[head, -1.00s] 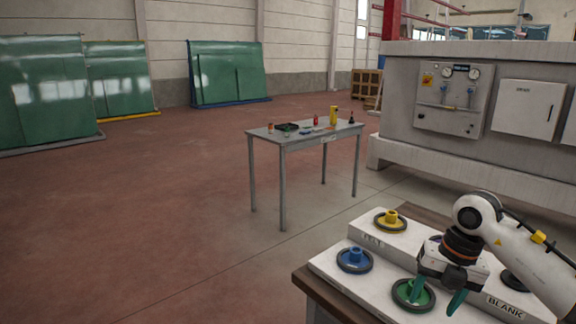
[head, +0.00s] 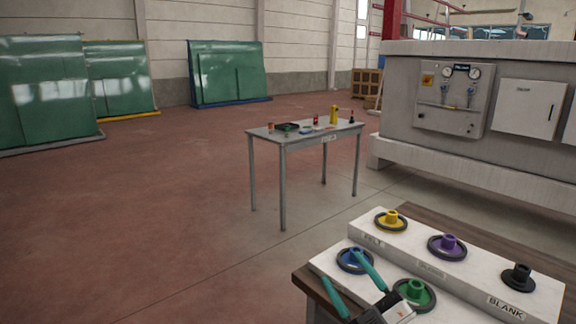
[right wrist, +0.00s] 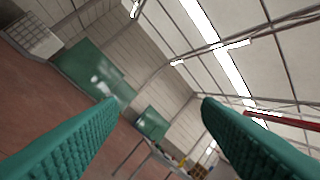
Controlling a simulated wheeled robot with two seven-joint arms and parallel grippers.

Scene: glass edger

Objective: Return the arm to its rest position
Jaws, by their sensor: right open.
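My right gripper (head: 346,278) is at the bottom of the head view, in front of the stepped white rack (head: 462,286). Its two green fingers (right wrist: 62,150) are spread apart with nothing between them. One finger overlaps the blue wheel (head: 350,262) in the picture; whether it touches cannot be told. In the right wrist view the fingers point out over the hall toward the far wall and ceiling. My left gripper is not in view.
The rack holds yellow (head: 391,221), purple (head: 447,246), green (head: 415,293) and black (head: 518,278) wheels. It stands on a brown-topped bench (head: 330,302). A grey table (head: 285,141) with small items stands beyond. A large grey machine (head: 400,120) is at right. Floor at left is clear.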

